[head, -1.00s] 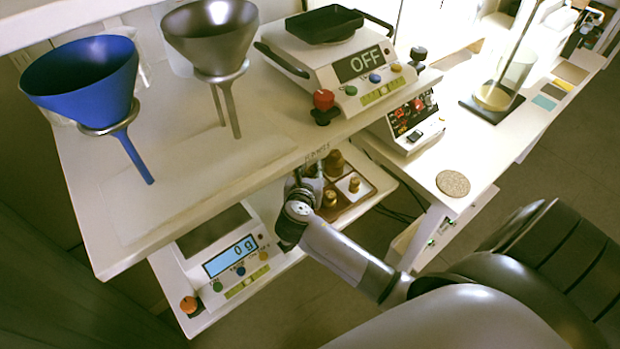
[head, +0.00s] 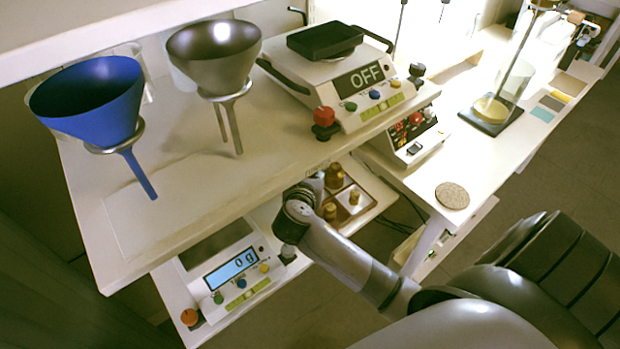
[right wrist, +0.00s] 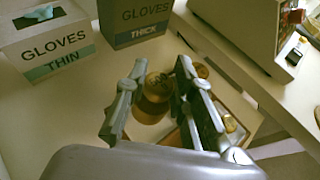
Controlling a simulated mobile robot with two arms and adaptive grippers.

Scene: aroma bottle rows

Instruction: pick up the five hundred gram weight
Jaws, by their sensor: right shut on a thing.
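A brass weight (right wrist: 153,100) with markings on its top, too small to read, sits between the fingers of my right gripper (right wrist: 158,88) in the right wrist view. The gripper is shut on it. Whether the weight touches the tray below cannot be told. In the head view my right arm reaches onto the lower shelf, and its wrist hides the fingers and the held weight. Other brass weights (head: 335,176) stand in a brown tray (head: 366,203) just right of the wrist. My left gripper is not in view.
A lit scale (head: 232,268) is left of my wrist. Glove boxes (right wrist: 50,45) stand beyond the gripper.

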